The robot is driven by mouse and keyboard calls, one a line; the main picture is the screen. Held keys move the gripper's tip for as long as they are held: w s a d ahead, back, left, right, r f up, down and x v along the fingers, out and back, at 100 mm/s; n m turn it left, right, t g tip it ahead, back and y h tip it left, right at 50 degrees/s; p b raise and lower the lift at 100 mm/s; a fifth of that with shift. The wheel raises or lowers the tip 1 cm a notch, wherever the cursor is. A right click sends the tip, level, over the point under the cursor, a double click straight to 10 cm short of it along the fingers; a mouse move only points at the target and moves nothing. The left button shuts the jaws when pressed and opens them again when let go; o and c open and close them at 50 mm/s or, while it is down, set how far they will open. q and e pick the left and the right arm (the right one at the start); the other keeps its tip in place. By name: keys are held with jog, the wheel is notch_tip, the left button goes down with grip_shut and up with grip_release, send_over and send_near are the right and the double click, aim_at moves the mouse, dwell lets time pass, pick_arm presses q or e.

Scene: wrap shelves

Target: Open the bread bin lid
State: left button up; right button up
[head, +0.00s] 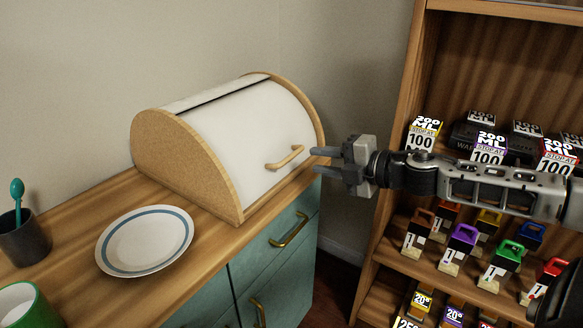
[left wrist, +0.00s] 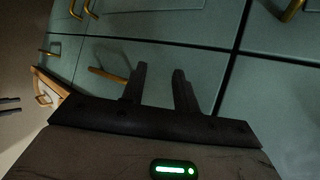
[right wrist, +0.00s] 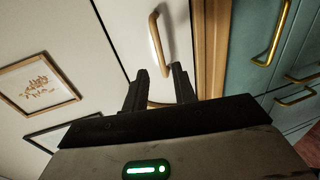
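The bread bin (head: 195,165) stands on the wooden counter with rounded wooden sides. Its white curved lid (head: 245,125) is down, with a wooden bar handle (head: 284,157) low on its front. My right gripper (head: 314,160) is open and empty, just right of the handle, its fingers pointing at it. In the right wrist view the handle (right wrist: 156,42) lies just beyond the fingertips, apart from them. My left gripper (left wrist: 159,71) is open and empty in the left wrist view, facing the teal cabinet fronts; the head view does not show it.
A white plate with a blue ring (head: 145,240) lies before the bin. A dark cup with a teal spoon (head: 25,238) and a green cup (head: 28,308) stand at left. Teal drawers (head: 275,250) with brass handles are below. A wooden shelf (head: 420,75) of several boxes stands right.

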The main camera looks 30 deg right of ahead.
aim_at(293, 157)
jog(key=shift+p+x, duration=0.35)
jog(key=shift+x, duration=1.05)
jog(key=shift+w+r+p, duration=0.15)
jog(key=shift+w+p, duration=0.4)
jog(key=shift+w, duration=0.05)
jog(key=shift+w+a+p, duration=0.45)
jog(key=shift+w+p, duration=0.1)
jog(key=shift+w, duration=0.15)
jog(key=shift+w+a+f+p, duration=0.25)
jog(key=shift+w+f, duration=0.1)
jog(key=shift+w, duration=0.25)
jog(key=shift+w+a+f+p, duration=0.25)
jog(key=shift+w+f, duration=0.1)
jog(key=shift+w, duration=0.3)
pick_arm(q)
jog(key=shift+s+a+r, duration=0.15)
jog(key=shift+a+r, duration=0.05)
jog(key=shift+r, duration=0.4)
pick_arm(e)
grip_shut()
